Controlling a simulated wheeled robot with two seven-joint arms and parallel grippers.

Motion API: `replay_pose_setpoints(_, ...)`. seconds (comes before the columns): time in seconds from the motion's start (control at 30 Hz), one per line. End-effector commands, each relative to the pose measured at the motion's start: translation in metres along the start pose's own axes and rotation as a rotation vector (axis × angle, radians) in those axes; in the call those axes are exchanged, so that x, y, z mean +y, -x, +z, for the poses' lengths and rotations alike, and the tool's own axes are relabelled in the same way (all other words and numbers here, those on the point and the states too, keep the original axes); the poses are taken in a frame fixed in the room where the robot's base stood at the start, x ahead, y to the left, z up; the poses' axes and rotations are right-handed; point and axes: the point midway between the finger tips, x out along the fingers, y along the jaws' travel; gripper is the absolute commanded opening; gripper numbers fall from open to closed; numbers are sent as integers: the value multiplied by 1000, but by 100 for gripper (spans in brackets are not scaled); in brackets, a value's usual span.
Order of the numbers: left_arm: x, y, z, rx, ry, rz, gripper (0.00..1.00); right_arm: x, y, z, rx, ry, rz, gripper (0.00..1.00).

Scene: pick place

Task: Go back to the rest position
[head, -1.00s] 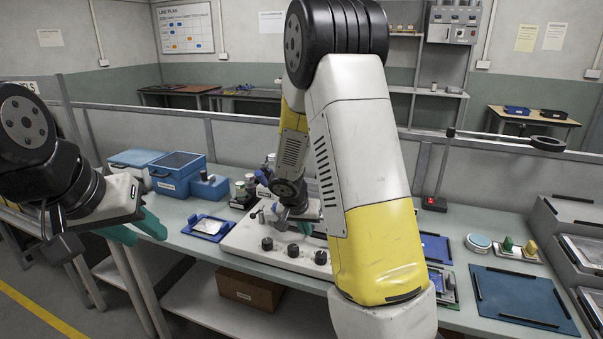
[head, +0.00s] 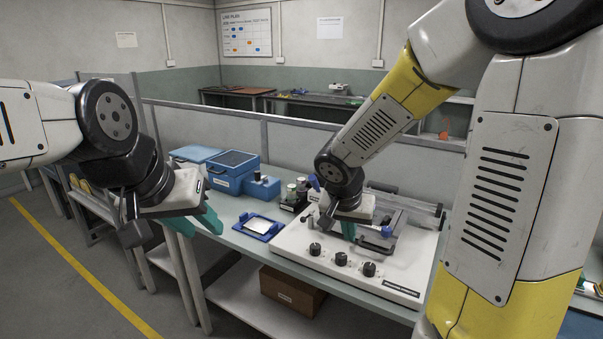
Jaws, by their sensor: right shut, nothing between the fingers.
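My right gripper (head: 347,231) is over the white machine panel (head: 300,253) with black knobs.
A blue tray (head: 257,228) with a white item lies left of the panel. Blue boxes (head: 233,172) and small jars (head: 291,193) stand behind it. A grey partition (head: 290,150) runs along the back. A brown box (head: 292,291) sits on the lower shelf. The floor at left is clear.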

Motion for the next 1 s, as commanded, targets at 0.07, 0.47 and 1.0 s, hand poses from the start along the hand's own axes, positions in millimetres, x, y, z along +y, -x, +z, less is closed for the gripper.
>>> replay_pose_setpoints(0.07, 0, 0, 0, 0, 0, 0, 36, 19, 29, 2, -17, 11, -53, 0)
replay_pose_setpoints(0.47, 0, 0, 0, 0, 0, 0, 36, 62, 148, 54, 37, 266, -349, 0)
replay_pose_setpoints(1.0, 0, 0, 0, 0, 0, 0, 36, 61, 176, 71, 102, 371, -425, 0)
